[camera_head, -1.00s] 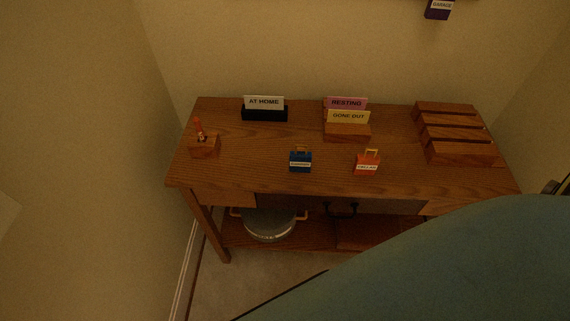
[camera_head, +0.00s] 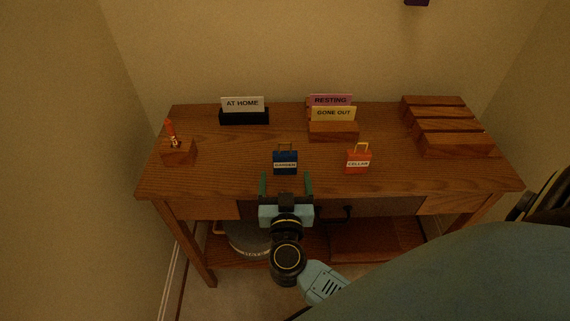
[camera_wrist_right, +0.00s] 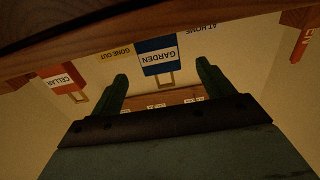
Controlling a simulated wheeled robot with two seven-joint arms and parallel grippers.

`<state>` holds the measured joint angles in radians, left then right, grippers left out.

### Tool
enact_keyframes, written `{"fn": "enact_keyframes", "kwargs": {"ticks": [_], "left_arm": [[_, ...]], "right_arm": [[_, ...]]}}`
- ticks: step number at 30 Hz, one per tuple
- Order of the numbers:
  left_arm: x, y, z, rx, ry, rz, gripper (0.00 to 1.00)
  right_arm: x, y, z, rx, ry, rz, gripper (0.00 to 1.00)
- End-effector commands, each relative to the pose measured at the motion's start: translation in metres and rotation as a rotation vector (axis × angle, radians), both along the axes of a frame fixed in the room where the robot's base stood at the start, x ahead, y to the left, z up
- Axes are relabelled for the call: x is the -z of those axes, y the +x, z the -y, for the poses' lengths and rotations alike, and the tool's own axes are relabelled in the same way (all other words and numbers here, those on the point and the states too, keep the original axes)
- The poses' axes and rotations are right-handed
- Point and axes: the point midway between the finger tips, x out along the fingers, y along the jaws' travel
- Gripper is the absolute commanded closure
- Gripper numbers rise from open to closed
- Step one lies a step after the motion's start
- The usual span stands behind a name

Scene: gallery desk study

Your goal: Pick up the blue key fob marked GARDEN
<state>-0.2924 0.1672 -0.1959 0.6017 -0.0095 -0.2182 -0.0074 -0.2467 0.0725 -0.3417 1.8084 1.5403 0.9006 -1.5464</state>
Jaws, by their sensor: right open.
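The blue key fob (camera_head: 285,162) stands on the wooden desk near its front edge, with a white label and a loop on top. In the right wrist view the blue fob (camera_wrist_right: 158,47) reads GARDEN and appears between the fingertips, beyond them. My right gripper (camera_head: 286,181) is open and empty, just in front of the fob at the desk's front edge, its green fingers (camera_wrist_right: 162,82) spread to either side. I see no contact with the fob. My left gripper is not in view.
An orange CELLAR fob (camera_head: 358,161) stands to the right. Behind are an AT HOME sign (camera_head: 243,104), RESTING and GONE OUT cards (camera_head: 333,114), and a slotted wooden rack (camera_head: 447,130). A small wooden block with a red-orange piece (camera_head: 178,151) is at left. The desk (camera_head: 225,165) has clear room between.

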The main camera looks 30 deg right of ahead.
Motion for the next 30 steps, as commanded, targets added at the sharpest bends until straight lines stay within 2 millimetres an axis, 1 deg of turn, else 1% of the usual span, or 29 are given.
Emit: {"fn": "enact_keyframes", "kwargs": {"ticks": [1, 2, 4, 6, 11, 14, 21, 25, 30], "left_arm": [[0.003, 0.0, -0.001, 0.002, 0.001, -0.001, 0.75], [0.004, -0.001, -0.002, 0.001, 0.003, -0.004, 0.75], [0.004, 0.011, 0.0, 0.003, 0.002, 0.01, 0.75], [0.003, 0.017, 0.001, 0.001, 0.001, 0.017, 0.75], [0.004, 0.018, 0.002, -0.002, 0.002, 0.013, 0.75], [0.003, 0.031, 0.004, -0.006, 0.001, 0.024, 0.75], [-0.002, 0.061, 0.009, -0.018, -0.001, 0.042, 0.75], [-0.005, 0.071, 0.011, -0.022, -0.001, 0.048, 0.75], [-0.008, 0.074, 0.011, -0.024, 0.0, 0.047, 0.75]], "right_arm": [[0.001, 0.009, 0.005, 0.0, -0.002, 0.003, 0.2], [0.001, 0.014, 0.008, 0.0, -0.002, 0.003, 0.2], [0.001, 0.022, 0.013, 0.0, -0.002, 0.001, 0.2], [0.001, 0.027, 0.017, -0.001, -0.002, 0.001, 0.2], [0.001, 0.033, 0.02, -0.002, -0.001, 0.0, 0.2], [0.003, 0.04, 0.024, -0.002, -0.001, 0.002, 0.2], [0.006, 0.061, 0.039, -0.001, -0.002, 0.003, 0.2], [0.006, 0.072, 0.045, -0.001, -0.002, 0.001, 0.2], [0.005, 0.075, 0.047, -0.002, -0.001, -0.001, 0.2]]}}
